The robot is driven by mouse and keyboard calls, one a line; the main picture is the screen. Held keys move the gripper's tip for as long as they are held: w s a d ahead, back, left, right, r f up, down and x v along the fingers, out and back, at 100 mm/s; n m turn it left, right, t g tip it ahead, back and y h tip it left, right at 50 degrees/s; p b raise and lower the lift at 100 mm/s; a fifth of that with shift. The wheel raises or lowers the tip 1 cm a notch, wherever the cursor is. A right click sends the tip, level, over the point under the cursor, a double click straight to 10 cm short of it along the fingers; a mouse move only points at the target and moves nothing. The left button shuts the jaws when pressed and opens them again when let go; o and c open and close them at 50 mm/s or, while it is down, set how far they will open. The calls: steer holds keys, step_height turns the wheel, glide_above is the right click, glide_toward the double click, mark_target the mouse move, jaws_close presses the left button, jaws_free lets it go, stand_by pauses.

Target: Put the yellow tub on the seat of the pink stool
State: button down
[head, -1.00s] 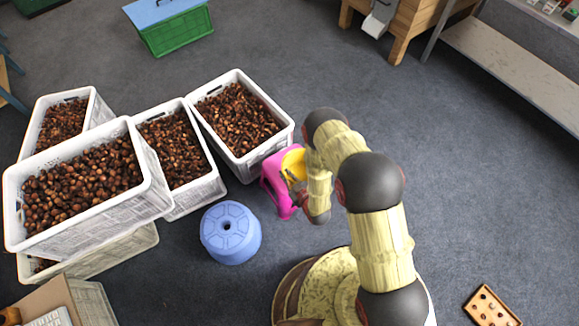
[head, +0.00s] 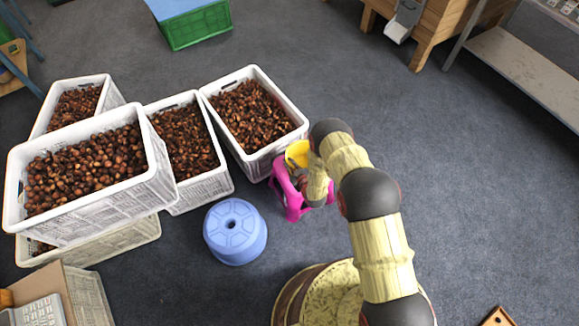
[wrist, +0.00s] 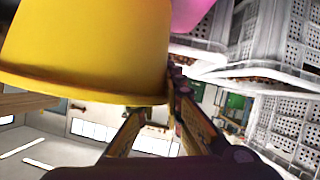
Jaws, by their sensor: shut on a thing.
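The pink stool (head: 283,181) stands on the floor in front of the rear white crate, partly hidden by my arm. The yellow tub (head: 297,152) shows at the far edge of the stool in the head view. My gripper is hidden behind my arm there. In the wrist view my gripper (wrist: 157,95) is shut on the yellow tub (wrist: 85,50) near its rim; the tub fills the upper left. A patch of pink, likely the stool (wrist: 196,12), shows beyond the tub. I cannot tell whether the tub touches the seat.
White crates of chestnuts (head: 303,122) stand left of and behind the stool, one close to it. A round blue stool (head: 236,246) stands to the front left. A green box with a blue lid (head: 198,27) is at the back.

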steer(key=shift+f, duration=0.75)
steer(key=shift+r, duration=0.1)
steer(key=c, duration=1.9)
jaws_free()
steer(key=shift+f, duration=0.2)
